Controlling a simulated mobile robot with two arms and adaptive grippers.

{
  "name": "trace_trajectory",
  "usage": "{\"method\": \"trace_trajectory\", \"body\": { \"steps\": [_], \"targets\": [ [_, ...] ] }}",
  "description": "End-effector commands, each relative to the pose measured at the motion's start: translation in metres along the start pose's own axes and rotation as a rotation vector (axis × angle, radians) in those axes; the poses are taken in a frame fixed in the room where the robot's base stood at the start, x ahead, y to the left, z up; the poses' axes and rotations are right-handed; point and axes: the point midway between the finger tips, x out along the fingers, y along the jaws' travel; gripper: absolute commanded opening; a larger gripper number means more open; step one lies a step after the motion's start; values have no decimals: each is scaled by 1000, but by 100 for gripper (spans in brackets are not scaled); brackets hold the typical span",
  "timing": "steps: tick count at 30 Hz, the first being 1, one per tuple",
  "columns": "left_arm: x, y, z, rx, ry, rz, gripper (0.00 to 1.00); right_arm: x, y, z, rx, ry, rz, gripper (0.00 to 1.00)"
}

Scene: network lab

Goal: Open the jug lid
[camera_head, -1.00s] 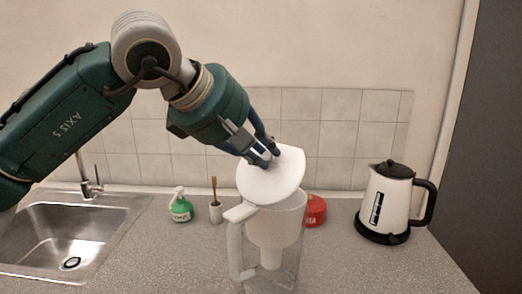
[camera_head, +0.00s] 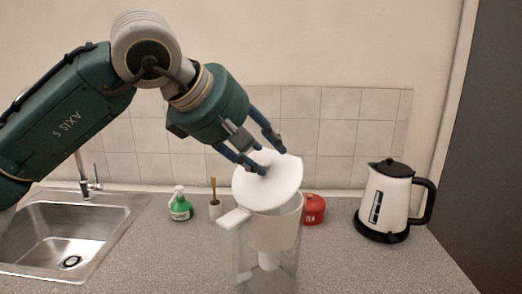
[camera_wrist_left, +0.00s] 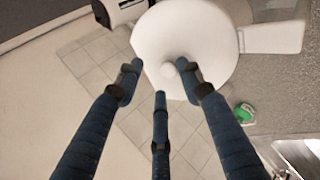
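The clear jug (camera_head: 284,265) with a white funnel-like insert and a white handle (camera_head: 235,218) stands on the counter. Its white round lid (camera_head: 270,190) is tilted up, its lower edge at the jug's rim, and it leaves the jug's mouth partly uncovered. My right gripper is not in view.
A white and black kettle (camera_head: 385,205) stands to the right. A red tea tin (camera_head: 314,209) is behind the jug. A green soap bottle (camera_head: 180,208) and a brush in a cup (camera_head: 215,208) stand behind left. The sink (camera_head: 65,240) is at the left.

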Motion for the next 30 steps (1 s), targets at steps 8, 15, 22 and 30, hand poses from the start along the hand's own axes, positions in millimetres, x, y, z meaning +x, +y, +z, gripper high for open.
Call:
{"method": "trace_trajectory", "body": {
  "steps": [8, 15, 22, 30],
  "targets": [
    [-20, 6, 0, -1, 0, 4, 36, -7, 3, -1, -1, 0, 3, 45],
    [-36, 9, 1, 0, 0, 6, 36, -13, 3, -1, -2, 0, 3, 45],
    [-52, 11, 1, 0, 0, 4, 36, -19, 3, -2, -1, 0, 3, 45],
    [-70, 14, 2, 0, 0, 3, 36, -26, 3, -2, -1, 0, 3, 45]
  ]
}}
